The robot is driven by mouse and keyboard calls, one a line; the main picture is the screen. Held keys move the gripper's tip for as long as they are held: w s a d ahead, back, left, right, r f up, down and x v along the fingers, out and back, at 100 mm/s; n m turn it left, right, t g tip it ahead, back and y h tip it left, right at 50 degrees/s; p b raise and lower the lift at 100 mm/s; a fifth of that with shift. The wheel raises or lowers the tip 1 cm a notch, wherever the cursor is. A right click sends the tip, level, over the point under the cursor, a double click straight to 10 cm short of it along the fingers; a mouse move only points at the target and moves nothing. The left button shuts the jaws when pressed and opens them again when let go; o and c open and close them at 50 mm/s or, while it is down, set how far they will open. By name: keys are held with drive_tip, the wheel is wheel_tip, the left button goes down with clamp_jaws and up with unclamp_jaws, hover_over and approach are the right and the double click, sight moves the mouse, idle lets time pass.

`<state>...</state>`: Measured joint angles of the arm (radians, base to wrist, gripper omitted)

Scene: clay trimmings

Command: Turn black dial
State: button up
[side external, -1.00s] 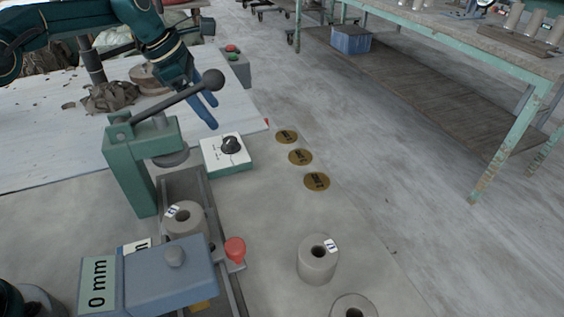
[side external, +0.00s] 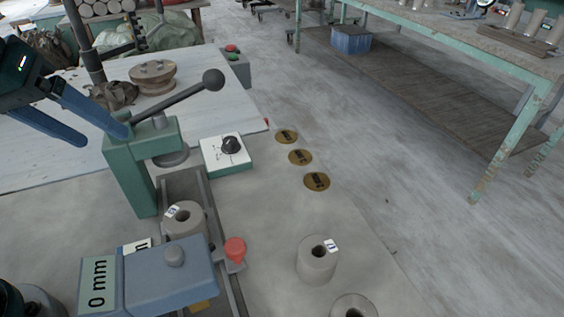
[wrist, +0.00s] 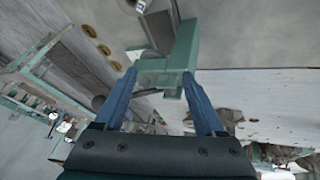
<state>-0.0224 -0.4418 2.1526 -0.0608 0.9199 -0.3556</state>
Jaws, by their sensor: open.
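The black dial (side external: 231,145) sits on a small box with a white top and green sides (side external: 217,157), at the middle of the table in the side view. I cannot make out the dial in the wrist view. My gripper (side external: 107,137) is open and empty, left of the dial and well apart from it. Its blue fingers are by the top of the green lever press (side external: 137,182). In the wrist view the green press (wrist: 181,50) shows beyond and between the fingertips (wrist: 160,75). I cannot tell whether they touch it.
The press lever with its dark ball (side external: 213,80) sticks out between my gripper and the dial. A grey cylinder (side external: 183,228) stands in the rail below the press. Brass discs (side external: 317,181) lie right of the dial box. A button box (side external: 236,66) stands behind.

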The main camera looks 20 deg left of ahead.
drive_tip(key=s+f+m, duration=0.5)
drive_tip(key=s, duration=0.2)
drive_tip(key=w+d+r+t+h, duration=0.1)
drive_tip(key=w+d+r+t, duration=0.2)
drive_tip(key=w, duration=0.5)
drive_tip(key=w+d+r+n+t+h, duration=0.1)
drive_tip(key=w+d+r+h, duration=0.15)
drive_tip(key=w+d, duration=0.4)
drive_tip(key=w+d+r+t, duration=0.2)
drive_tip(key=w+d+r, duration=0.15)
drive_tip(key=w, duration=0.55)
drive_tip(key=w+d+f+n+t+y, duration=0.1)
drive_tip(key=w+d+f+n+y, duration=0.15)
drive_tip(key=w+f, duration=0.3)
drive_tip(key=n+g+y, duration=0.3)
drive_tip(key=n+y, duration=0.2)
drive_tip(key=y, duration=0.5)
approach(231, 144)
drive_tip(key=x, duration=0.5)
drive_tip(key=shift+w+d, duration=0.15)
drive_tip(key=shift+w, duration=0.05)
drive_tip(key=shift+s+f, duration=0.1)
drive_tip(key=shift+f, duration=0.05)
drive_tip(key=shift+w+a+f+y, duration=0.2)
drive_tip(key=shift+a+y, duration=0.1)
drive_tip(key=shift+a, duration=0.2)
drive_tip(key=shift+x, duration=2.15)
drive_tip(key=shift+w+r, duration=0.1)
